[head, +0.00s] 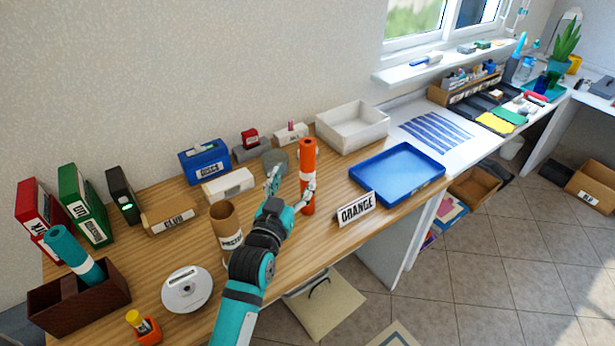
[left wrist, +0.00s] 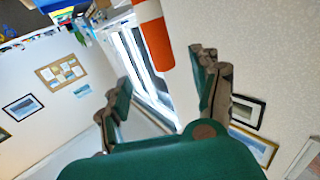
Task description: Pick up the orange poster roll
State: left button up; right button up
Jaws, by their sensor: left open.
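The orange poster roll (head: 308,165) stands upright on the wooden desk, with a white band around it. My left gripper (head: 290,184) is open and empty, just left of the roll, with one finger overlapping the roll in the head view. I cannot tell whether that finger touches it. The open fingers also show in the left wrist view (left wrist: 162,85). My right gripper is not in view.
A sign reading ORANGE (head: 356,209) and a blue tray (head: 432,178) stand to the right. A brown tube (head: 224,215) stands close to my left forearm. A white box (head: 228,185) and a grey round object (head: 275,159) lie behind the gripper.

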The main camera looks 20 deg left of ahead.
aim_at(305, 159)
pick_arm(q)
jog(key=w+p, duration=0.1)
jog(key=w, duration=0.5)
jog(key=shift+w, duration=0.25)
jog(key=w+p, duration=0.1)
jog(key=w, duration=0.3)
jog(key=shift+w+f+p, duration=0.15)
jog(key=shift+w+p, duration=0.15)
jog(key=shift+w, duration=0.1)
jog(key=shift+w+f, duration=0.1)
jog(key=shift+w, duration=0.15)
jog(key=shift+s, duration=0.1)
jog(key=shift+c, duration=0.3)
jog(key=shift+c, duration=1.2)
grip_shut()
